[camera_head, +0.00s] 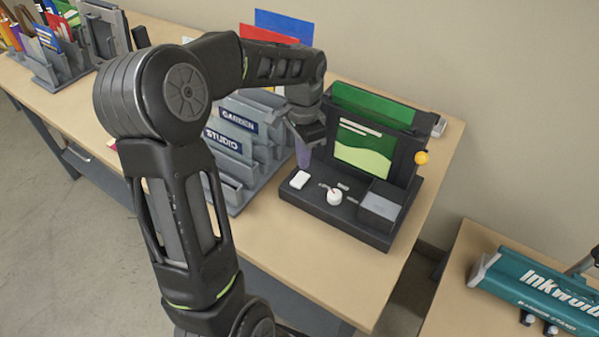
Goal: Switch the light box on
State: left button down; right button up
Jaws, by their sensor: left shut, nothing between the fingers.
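The light box (320,208) is a dark unit on the wooden table, with an upright back holding a green landscape picture (362,152). Its base carries a white rocker-like switch (299,180) at the left, a white knob (334,197) with a red mark, and a grey block (380,206) at the right. My left gripper (303,165) points down just above and behind the white switch, fingers shut and empty. I cannot tell whether the fingertips touch the box. The picture does not clearly show the switch's position. My right gripper is not in view.
A grey stepped rack (232,150) with "GARDEN" and "STUDIO" signs stands close left of the box. An orange ball (421,158) sticks out at the box's right side. The table front is clear.

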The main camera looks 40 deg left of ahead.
aim_at(303, 175)
pick_arm(q)
jog(key=shift+r+p, duration=1.05)
jog(key=shift+r, duration=0.65)
